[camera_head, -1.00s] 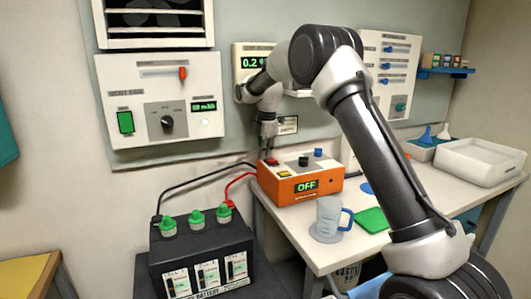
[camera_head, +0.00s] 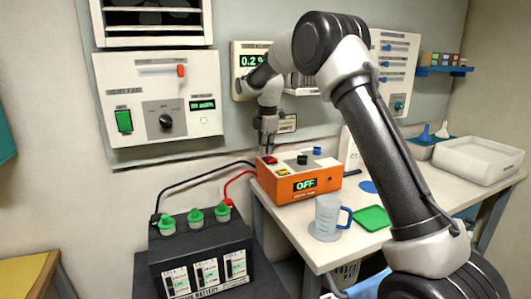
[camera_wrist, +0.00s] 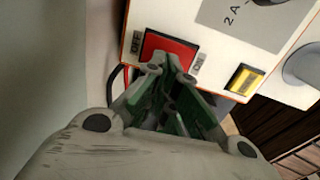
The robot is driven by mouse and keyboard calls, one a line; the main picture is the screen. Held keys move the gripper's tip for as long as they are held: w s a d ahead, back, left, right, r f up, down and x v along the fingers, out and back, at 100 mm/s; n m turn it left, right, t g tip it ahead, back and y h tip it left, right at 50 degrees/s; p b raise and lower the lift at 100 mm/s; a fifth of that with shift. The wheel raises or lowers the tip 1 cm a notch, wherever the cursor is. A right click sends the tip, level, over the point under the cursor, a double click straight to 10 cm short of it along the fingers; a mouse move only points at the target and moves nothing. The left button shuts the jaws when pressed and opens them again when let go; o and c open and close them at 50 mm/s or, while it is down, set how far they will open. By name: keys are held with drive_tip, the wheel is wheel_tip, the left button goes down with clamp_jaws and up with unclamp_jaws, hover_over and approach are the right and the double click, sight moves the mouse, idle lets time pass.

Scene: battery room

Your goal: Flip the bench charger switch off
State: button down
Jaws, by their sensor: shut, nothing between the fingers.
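The orange bench charger (camera_head: 300,185) sits on the left end of the white bench, and its display reads OFF. Its red switch (camera_head: 269,160) is on the top panel at the left; it also shows in the wrist view (camera_wrist: 168,44), with a label at each side. My gripper (camera_head: 267,146) is shut and empty, pointing down just above the switch. In the wrist view the fingertips (camera_wrist: 170,70) overlap the lower edge of the red switch; I cannot tell whether they touch it.
A yellow button (camera_wrist: 243,80) and knobs are close to the switch. A black battery (camera_head: 200,255) with green caps stands left, joined to the charger by red and black cables. A measuring jug (camera_head: 327,215) and green pad (camera_head: 371,218) lie to the right. Wall panels stand behind.

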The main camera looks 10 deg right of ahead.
sight(267, 159)
wheel_tip(267, 159, up, 11)
drive_tip(key=s, duration=0.1)
drive_tip(key=shift+s+d+f, duration=0.15)
